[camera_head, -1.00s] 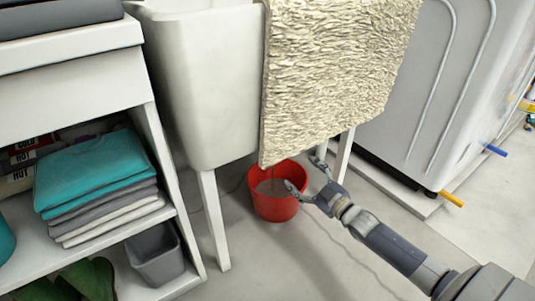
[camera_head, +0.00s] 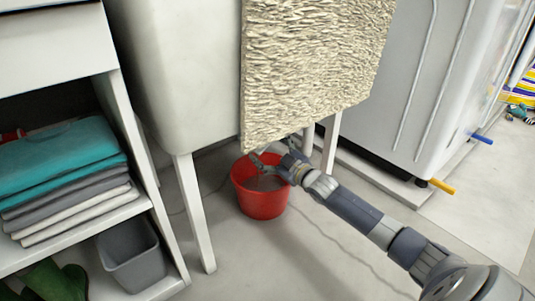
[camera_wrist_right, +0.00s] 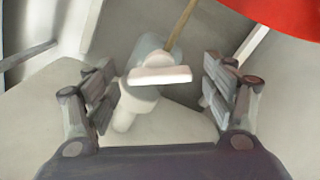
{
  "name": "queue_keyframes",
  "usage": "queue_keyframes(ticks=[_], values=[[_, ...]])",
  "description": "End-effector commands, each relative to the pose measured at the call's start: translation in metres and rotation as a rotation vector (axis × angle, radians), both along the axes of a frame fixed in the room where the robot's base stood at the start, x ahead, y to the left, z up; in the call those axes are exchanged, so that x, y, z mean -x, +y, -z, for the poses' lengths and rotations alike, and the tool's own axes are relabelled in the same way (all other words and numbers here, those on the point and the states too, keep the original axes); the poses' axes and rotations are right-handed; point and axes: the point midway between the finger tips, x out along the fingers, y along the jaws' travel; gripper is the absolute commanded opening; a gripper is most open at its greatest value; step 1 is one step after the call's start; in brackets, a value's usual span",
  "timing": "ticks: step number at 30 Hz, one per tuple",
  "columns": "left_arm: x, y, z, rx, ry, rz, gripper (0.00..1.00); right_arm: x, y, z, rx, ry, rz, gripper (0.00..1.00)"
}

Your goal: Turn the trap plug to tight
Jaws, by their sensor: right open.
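In the right wrist view the trap plug (camera_wrist_right: 160,76) is a pale piece with a flat white bar on its face, on a white and grey fitting. My right gripper (camera_wrist_right: 157,84) is open, with one finger on each side of the bar and a visible gap on both sides. How far the plug lies beyond the fingertips is hard to tell. In the head view my right gripper (camera_head: 270,163) is under the sink (camera_head: 175,85), above the red bucket's rim. The plug is hidden there by the textured cream sheet (camera_head: 310,65). My left gripper is not in view.
The red bucket (camera_head: 262,200) stands on the floor below, and its red side shows top right in the wrist view (camera_wrist_right: 290,12). A sink leg (camera_head: 195,215) stands left of it. A shelf with towels (camera_head: 60,165) is at left, a white machine (camera_head: 430,90) at right.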

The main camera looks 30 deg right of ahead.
Motion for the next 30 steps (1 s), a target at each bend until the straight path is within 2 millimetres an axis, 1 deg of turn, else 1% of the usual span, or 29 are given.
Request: queue_keyframes(ticks=[10, 11, 12, 14, 15, 16, 23, 26, 30], values=[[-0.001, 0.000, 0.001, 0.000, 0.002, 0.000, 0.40, -0.003, 0.000, 0.000, 0.000, 0.000, 0.000, 0.77], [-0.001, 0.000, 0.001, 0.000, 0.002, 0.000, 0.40, -0.003, 0.000, 0.000, 0.000, 0.000, 0.000, 0.72], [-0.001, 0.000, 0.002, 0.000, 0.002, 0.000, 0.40, -0.003, 0.000, 0.000, 0.000, 0.000, 0.000, 0.63], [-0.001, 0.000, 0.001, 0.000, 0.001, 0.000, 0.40, -0.003, 0.000, 0.000, 0.000, 0.000, 0.000, 0.49], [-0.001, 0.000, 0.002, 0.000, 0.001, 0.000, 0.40, -0.002, 0.000, 0.000, 0.000, 0.000, 0.000, 0.40], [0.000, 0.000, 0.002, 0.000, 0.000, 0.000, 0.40, -0.002, 0.000, 0.000, 0.000, 0.000, 0.000, 0.34], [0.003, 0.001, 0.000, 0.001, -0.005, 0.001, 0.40, -0.002, 0.000, -0.001, -0.005, 0.000, 0.000, 0.33], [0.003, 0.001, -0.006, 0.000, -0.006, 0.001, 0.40, -0.002, 0.000, -0.003, -0.023, 0.002, 0.000, 0.33], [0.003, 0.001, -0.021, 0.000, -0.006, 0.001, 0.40, -0.002, 0.000, -0.005, -0.076, 0.007, 0.001, 0.33]])
